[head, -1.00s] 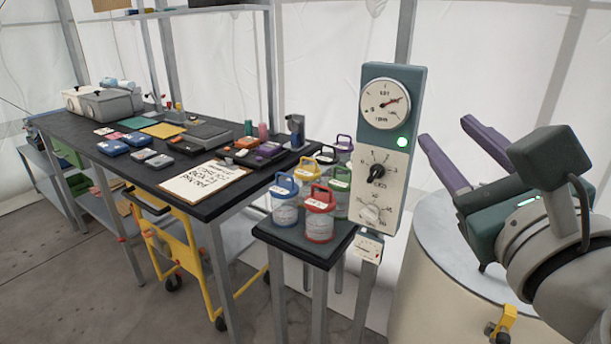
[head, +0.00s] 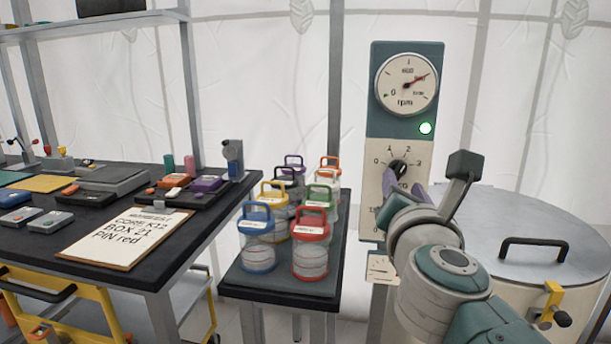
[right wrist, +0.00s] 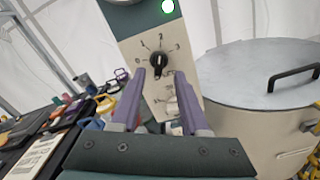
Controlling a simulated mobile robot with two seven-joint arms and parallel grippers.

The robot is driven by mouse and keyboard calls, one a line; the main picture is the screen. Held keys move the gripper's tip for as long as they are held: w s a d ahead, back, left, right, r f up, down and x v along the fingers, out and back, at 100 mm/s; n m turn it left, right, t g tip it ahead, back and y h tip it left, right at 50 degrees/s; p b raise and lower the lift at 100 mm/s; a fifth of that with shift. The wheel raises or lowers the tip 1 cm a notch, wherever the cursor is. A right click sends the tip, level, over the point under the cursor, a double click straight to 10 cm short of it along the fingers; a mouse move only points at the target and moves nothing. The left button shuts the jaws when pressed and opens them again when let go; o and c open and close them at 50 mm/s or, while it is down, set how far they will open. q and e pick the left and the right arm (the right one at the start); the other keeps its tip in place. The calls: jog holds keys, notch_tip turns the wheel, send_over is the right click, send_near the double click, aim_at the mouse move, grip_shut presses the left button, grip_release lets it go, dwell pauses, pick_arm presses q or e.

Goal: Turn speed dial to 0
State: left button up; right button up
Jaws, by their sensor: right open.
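The speed dial (head: 398,169) is a black knob on the cream part of the control panel (head: 376,210), with marks 0, 1, 2 and 3 around it. In the right wrist view the dial (right wrist: 159,65) shows between and beyond my fingers, its pointer toward the top, between 1 and 3. My left gripper is out of view.
A small stand (head: 285,285) left of the panel holds several lidded jars with coloured handles. A large drum (head: 550,240) with a metal lid stands at the right. A black workbench (head: 150,265) with a written board (head: 125,238) and boxes is at the left.

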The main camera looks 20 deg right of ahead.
aim_at(399, 175)
jog(key=shift+b+x, duration=0.45)
jog(key=shift+x, duration=1.85)
jog(key=shift+a, duration=0.15)
jog(key=shift+c, duration=0.2)
grip_shut()
